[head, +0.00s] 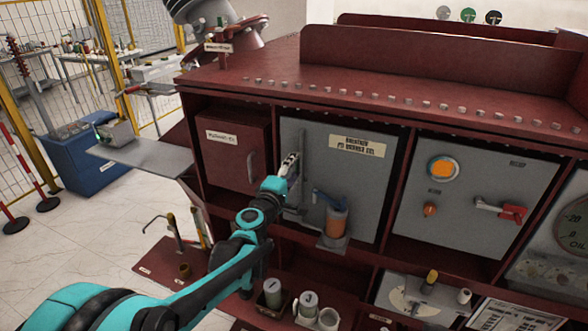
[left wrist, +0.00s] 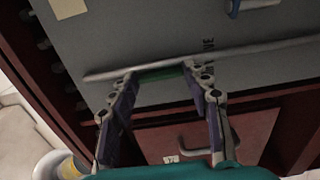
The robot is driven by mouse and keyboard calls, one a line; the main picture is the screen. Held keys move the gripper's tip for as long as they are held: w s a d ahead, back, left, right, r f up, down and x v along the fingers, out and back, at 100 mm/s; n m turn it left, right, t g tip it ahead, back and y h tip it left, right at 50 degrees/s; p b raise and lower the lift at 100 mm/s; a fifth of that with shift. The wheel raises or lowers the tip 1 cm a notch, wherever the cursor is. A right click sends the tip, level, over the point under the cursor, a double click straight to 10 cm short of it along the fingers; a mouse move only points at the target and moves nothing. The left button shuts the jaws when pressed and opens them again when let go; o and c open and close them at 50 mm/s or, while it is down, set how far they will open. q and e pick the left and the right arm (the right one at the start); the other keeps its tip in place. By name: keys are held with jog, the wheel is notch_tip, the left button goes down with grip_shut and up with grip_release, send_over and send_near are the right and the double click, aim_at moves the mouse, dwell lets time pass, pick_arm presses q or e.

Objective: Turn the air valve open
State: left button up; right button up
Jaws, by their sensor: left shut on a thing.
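My left gripper (head: 291,160) is at the grey breather panel (head: 372,185), beside a thin upright grey pipe (head: 302,150). In the left wrist view my left gripper (left wrist: 160,72) has its fingertips at the two ends of a short green piece (left wrist: 160,74), right against the pipe (left wrist: 250,53). It is shut on this green piece, which looks like a valve handle. The gripper hides the piece in the head view. My right gripper is not in view.
A blue lever (head: 328,197) and an orange-filled cup (head: 336,221) sit right of the gripper. Left is a dark red box with a handle (head: 251,166). A panel with a red-handled valve (head: 512,212) is further right. Pots (head: 272,292) stand below.

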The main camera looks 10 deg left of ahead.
pick_arm(q)
jog(key=o, duration=1.2)
jog(key=shift+a, duration=0.1)
jog(key=shift+c, duration=0.2)
jog(key=s+a, duration=0.2)
jog(key=s, duration=0.9)
jog(key=shift+s+a, duration=0.15)
jog(key=shift+s, duration=0.25)
